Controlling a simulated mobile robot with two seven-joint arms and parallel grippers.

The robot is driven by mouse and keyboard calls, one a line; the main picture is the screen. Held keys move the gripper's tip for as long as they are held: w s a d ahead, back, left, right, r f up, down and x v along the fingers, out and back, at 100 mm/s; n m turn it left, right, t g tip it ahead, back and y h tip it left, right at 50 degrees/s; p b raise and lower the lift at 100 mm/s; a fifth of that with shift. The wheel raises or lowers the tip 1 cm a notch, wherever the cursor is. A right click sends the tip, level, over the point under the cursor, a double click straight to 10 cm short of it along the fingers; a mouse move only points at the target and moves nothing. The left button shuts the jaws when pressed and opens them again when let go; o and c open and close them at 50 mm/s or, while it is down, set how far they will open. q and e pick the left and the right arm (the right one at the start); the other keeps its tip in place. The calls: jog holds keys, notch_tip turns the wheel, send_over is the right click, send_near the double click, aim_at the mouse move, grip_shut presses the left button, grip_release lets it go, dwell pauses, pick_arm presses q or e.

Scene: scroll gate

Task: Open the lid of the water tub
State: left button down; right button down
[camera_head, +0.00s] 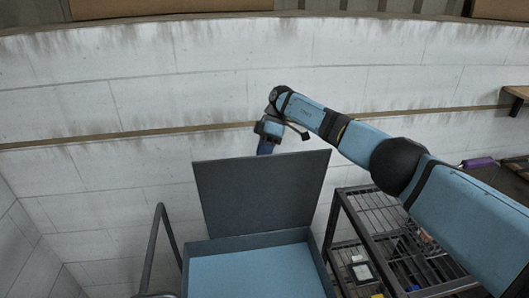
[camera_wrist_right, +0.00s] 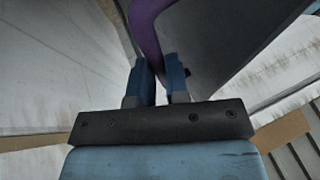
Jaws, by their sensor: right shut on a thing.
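The water tub (camera_head: 190,253) is a dark grey box at the bottom middle of the head view, with light blue water (camera_head: 255,275) inside. Its dark grey lid (camera_head: 262,192) stands raised, nearly upright, at the tub's back edge. The lid's dark face also shows in the right wrist view (camera_wrist_right: 225,40). My right arm reaches over from the right, and its hand is behind the lid's top edge, fingertips hidden there. In the wrist view, my right gripper (camera_wrist_right: 158,82) is shut on a purple strip (camera_wrist_right: 147,28) beside the lid. My left gripper is not in view.
A dark metal rack (camera_head: 375,235) with wire shelves stands right of the tub. A dark curved rail (camera_head: 163,232) rises at its left. A pale block wall (camera_head: 110,105) closes the back. A purple object (camera_head: 478,162) lies at the far right.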

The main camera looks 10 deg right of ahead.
jog(key=shift+d+f, duration=0.1)
jog(key=shift+f, duration=0.45)
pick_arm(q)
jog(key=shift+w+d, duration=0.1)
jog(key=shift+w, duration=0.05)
pick_arm(e)
jog(key=c, duration=1.5)
grip_release()
jog(key=o, duration=0.4)
jog(key=shift+w+f, duration=0.15)
jog(key=shift+w, duration=0.05)
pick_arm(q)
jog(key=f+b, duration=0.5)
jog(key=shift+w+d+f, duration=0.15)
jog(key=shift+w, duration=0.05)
pick_arm(e)
jog(key=v, duration=0.7)
jog(key=shift+w+r, duration=0.25)
jog(key=shift+r, duration=0.1)
